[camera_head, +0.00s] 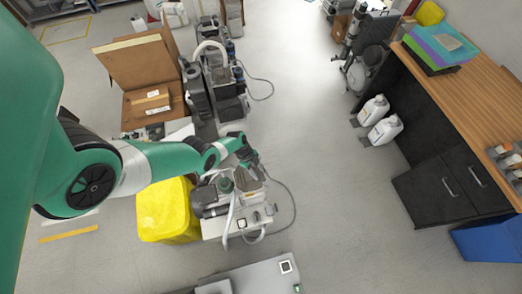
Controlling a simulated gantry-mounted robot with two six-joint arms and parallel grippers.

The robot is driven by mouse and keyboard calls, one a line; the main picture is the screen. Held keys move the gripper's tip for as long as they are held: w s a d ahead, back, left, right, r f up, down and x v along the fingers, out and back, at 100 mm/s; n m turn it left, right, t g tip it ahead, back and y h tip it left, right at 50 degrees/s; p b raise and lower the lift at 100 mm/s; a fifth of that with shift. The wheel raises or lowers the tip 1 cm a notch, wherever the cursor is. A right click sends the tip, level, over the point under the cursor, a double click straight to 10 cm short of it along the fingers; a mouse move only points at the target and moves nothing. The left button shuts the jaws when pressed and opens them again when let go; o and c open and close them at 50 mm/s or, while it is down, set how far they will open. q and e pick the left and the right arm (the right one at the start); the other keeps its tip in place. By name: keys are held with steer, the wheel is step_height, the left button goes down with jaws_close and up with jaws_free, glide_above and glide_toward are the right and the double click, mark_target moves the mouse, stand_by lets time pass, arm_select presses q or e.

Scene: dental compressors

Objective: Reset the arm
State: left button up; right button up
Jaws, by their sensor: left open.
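My left arm comes in from the left, green and white. Its gripper (256,172) is over the near dental compressor (225,218), at that unit's upper right part. The jaws are small in the picture and look open; I cannot tell whether they touch the compressor. This compressor has a white base, dark cylinders and a pale hose. My right gripper is not in view.
A yellow bin (165,212) stands left of the near compressor. Another compressor (215,80) and an open cardboard box (140,70) are farther back. White jugs (385,130) stand beside a wooden-topped bench (455,95) at right. Grey floor between is clear.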

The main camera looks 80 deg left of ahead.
arm_select(q)
steer(key=shift+s+a+r, duration=0.1)
steer(key=shift+s+r, duration=0.05)
steer(key=shift+r, duration=0.25)
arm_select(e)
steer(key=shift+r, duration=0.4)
